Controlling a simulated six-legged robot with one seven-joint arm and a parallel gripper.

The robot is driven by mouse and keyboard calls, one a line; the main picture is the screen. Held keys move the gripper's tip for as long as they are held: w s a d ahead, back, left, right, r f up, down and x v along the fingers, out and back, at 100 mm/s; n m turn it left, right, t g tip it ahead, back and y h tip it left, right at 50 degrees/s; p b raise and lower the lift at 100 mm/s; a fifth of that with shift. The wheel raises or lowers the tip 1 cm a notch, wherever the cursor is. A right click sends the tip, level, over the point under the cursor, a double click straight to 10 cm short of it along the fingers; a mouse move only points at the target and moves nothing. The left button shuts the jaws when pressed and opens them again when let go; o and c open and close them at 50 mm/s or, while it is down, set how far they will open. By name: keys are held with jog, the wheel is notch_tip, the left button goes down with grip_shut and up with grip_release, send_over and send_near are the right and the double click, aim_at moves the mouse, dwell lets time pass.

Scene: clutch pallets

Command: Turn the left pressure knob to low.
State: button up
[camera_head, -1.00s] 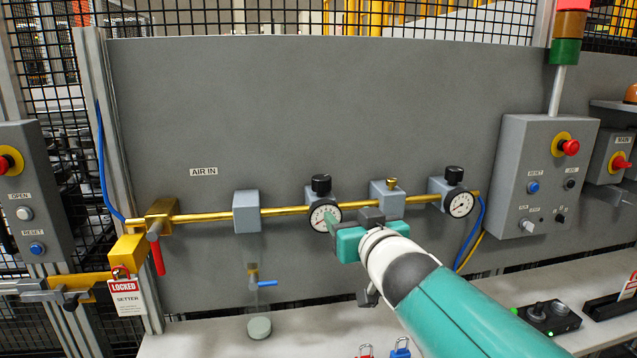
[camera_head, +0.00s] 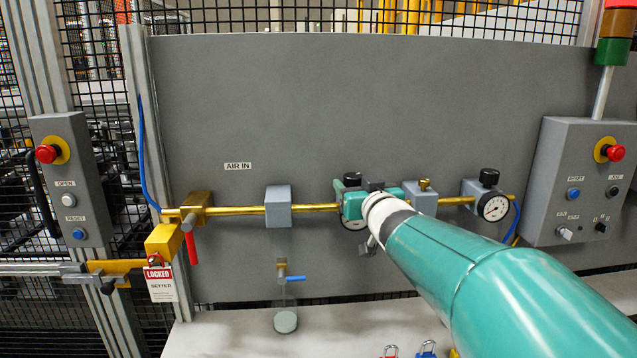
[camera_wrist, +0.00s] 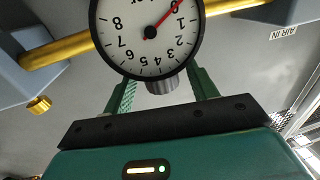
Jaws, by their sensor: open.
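The left pressure knob (camera_head: 351,179) is a black cap above the left gauge (camera_head: 352,223), which my gripper mostly hides in the head view. In the wrist view, the picture is upside down and the gauge dial (camera_wrist: 150,35) fills the top, its red needle near 0. A ribbed grey cylinder (camera_wrist: 162,87), apparently the knob, shows at the dial's lower edge. My gripper (camera_head: 350,204) is open at the left regulator. Its green fingers (camera_wrist: 165,88) stand on both sides of the cylinder, seemingly without gripping it; contact is unclear.
A brass pipe (camera_head: 236,209) runs along the grey panel (camera_head: 300,100). The right knob (camera_head: 489,177) and right gauge (camera_head: 494,207) are to the right. A red-handled valve (camera_head: 191,245) with a locked tag (camera_head: 160,284) is at left.

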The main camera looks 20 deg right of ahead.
jog(key=shift+w, duration=1)
jog(key=c, duration=1)
jog(key=shift+o, duration=0.2)
jog(key=shift+n+y, duration=0.7)
jog(key=shift+y, duration=0.4)
jog(key=n+y, duration=0.2)
jog(key=y, duration=0.1)
jog(key=n+g+y, duration=0.1)
jog(key=n+y, duration=0.1)
jog(key=y, duration=0.1)
jog(key=shift+d+g, duration=0.15)
jog(key=shift+g, duration=0.15)
jog(key=n+g+y, duration=0.2)
jog(key=y, duration=0.1)
jog(key=shift+f+n+y, duration=0.1)
jog(key=shift+n+y, duration=0.2)
jog(key=shift+n+g+y, duration=1.4)
jog(key=shift+g+y, duration=0.1)
jog(key=shift+y, duration=0.1)
